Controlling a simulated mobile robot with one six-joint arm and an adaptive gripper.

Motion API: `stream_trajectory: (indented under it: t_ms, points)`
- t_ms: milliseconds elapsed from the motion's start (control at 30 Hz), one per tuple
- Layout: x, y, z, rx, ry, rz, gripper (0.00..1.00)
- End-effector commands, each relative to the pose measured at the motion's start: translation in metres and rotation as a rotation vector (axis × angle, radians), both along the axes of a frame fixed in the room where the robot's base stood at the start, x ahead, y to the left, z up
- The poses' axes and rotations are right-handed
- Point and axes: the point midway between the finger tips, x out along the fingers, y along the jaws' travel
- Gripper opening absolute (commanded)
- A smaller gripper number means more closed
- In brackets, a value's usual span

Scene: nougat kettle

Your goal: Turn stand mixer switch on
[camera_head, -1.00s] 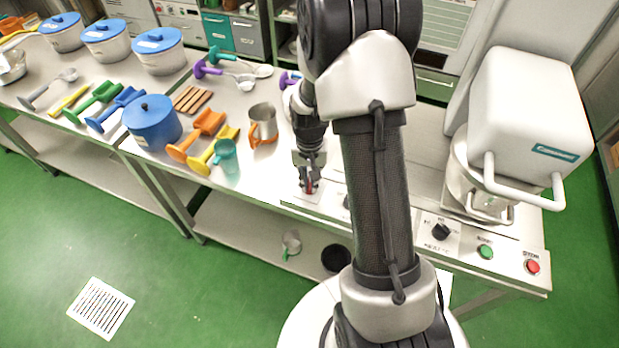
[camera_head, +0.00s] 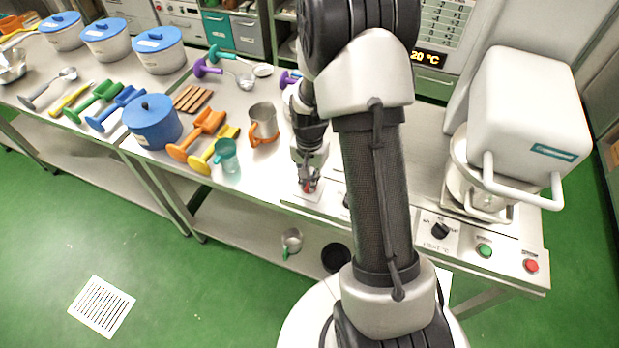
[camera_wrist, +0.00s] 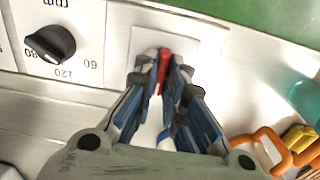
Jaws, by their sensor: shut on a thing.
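A red switch (camera_wrist: 164,62) sits on a pale square plate (camera_wrist: 205,45) on the counter's control strip. My gripper (camera_wrist: 163,78) is shut on the red switch, one finger on each side of it. In the head view my gripper (camera_head: 309,182) points down at the strip, and a little red shows at its tips. The fingers cover much of the switch, so its exact position is hard to tell. The white stand mixer (camera_head: 525,115) with a front guard bar stands at the right end of the counter.
A black rpm knob (camera_wrist: 50,43) is beside the switch. Another black knob (camera_head: 440,230), a green button (camera_head: 485,250) and a red button (camera_head: 531,266) lie in front of the mixer. A steel jug (camera_head: 263,122) and a teal cup (camera_head: 226,155) stand left of my gripper.

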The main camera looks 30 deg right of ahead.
Motion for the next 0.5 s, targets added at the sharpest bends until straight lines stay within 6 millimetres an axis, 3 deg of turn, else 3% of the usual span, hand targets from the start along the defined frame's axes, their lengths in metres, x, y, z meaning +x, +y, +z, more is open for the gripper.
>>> stream_trajectory:
  t_ms: [100,133,400,500]
  points:
    - [0.0002,-0.0001,0.0001,0.001,-0.001,-0.004,0.0]
    - [0.0002,-0.0001,0.0001,0.001,-0.001,-0.004,0.13]
    - [0.0001,-0.0001,0.0001,0.001,-0.001,-0.002,0.31]
    - [0.0001,-0.0001,0.0001,0.001,-0.001,-0.001,0.31]
